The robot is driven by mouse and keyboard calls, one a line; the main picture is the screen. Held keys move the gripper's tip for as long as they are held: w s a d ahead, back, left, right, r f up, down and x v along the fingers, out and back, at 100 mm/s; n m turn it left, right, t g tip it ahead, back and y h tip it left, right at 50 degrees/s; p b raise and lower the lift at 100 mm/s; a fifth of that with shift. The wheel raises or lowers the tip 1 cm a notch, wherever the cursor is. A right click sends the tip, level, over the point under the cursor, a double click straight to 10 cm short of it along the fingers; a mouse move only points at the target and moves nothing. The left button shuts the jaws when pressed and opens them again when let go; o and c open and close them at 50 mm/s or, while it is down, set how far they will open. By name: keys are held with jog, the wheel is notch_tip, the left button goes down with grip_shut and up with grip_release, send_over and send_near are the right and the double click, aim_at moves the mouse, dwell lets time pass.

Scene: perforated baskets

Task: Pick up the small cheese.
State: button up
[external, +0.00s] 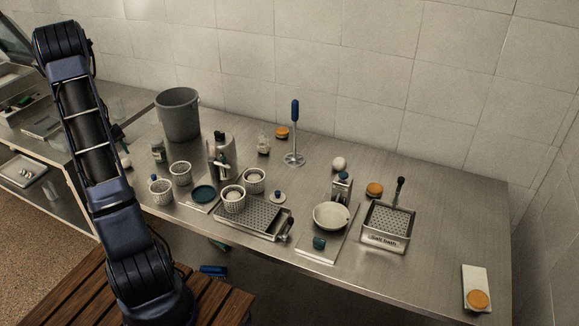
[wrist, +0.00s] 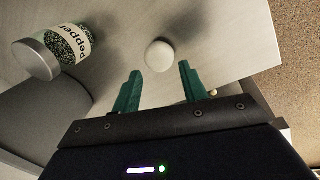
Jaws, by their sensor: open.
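A small white rounded piece, which looks like the small cheese (wrist: 160,55), rests on the steel table. In the external view it shows beside my arm near the table's left end (external: 126,163). My gripper (wrist: 160,70) is open, its two green fingers apart and nothing between them. The cheese lies just beyond the fingertips, roughly centred between them in the wrist view. In the external view my gripper is mostly hidden behind my arm. A larger white ball (external: 339,163) sits farther right at the back of the table.
A pepper jar (wrist: 68,48) stands near the cheese, left in the wrist view. A grey bucket (external: 178,115) is behind it. Perforated baskets (external: 161,192), a drain tray (external: 267,213) and a white bowl (external: 331,216) occupy the middle.

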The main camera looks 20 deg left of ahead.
jog(key=x, duration=0.4)
jog(key=shift+s+d+f, duration=0.1)
jog(key=shift+d+f, duration=0.05)
jog(key=shift+d, duration=0.15)
jog(key=shift+c, duration=0.4)
jog(key=c, duration=0.5)
jog(key=shift+c, duration=0.2)
